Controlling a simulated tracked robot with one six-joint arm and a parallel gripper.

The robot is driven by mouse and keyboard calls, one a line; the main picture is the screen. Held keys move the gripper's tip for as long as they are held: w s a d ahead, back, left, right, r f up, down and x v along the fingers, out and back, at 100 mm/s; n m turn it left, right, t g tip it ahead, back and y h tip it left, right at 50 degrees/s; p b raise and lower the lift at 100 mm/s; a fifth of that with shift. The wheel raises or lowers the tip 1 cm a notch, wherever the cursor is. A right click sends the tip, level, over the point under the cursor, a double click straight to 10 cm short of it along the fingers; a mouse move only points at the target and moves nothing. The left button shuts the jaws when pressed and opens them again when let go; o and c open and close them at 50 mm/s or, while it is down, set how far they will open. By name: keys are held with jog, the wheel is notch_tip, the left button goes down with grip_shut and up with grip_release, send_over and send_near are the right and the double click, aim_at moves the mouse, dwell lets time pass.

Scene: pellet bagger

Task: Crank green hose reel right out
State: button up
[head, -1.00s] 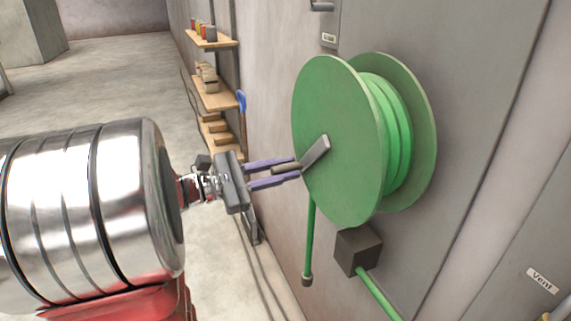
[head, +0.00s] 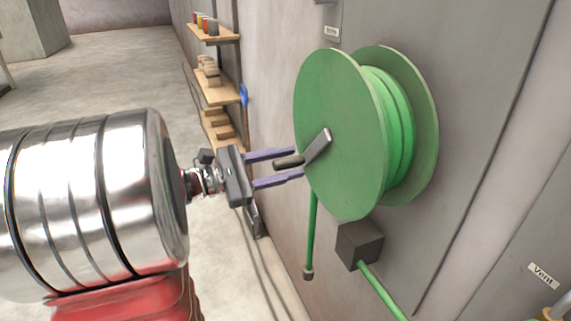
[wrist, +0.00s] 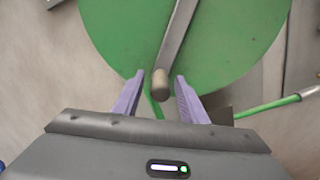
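The green hose reel (head: 345,150) is mounted on the grey wall, with green hose wound between its two discs. Its grey crank arm (head: 317,147) runs from the disc's middle down to the left and ends in a dark handle (head: 288,162). My gripper (head: 300,162) is open, its two purple fingers on either side of the handle. In the wrist view the handle end (wrist: 160,84) stands between the fingertips (wrist: 160,82) with a gap on each side. A length of green hose (head: 312,235) hangs below the reel with a dark end.
A dark box (head: 359,245) with a green hose leaving it sits on the wall below the reel. Wooden shelves (head: 218,92) with small items and a blue-topped tool (head: 244,96) stand farther along the wall. The floor to the left is clear.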

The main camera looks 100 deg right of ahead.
jog(key=v, duration=1.3)
jog(key=shift+w, duration=0.4)
jog(key=shift+a+f, duration=0.1)
jog(key=w+a+f+n+t, duration=0.1)
jog(key=w+a+f+t, duration=0.4)
jog(key=w+a+t, duration=0.3)
jog(key=w+a+f+n+t, duration=0.1)
jog(key=w+a+f+t, duration=0.4)
jog(key=w+a, duration=0.5)
jog(key=w+a+t+y, duration=0.2)
jog(key=w+a+t, duration=0.3)
jog(key=a, duration=0.7)
jog(key=w+a+r+t+y, duration=0.1)
jog(key=w+a+t+y, duration=0.2)
jog(key=a, duration=0.9)
jog(key=w+t, duration=0.1)
jog(key=w, duration=0.1)
jog(key=shift+w+t, duration=0.35)
jog(key=shift+t, duration=0.05)
jog(key=shift+c, duration=0.3)
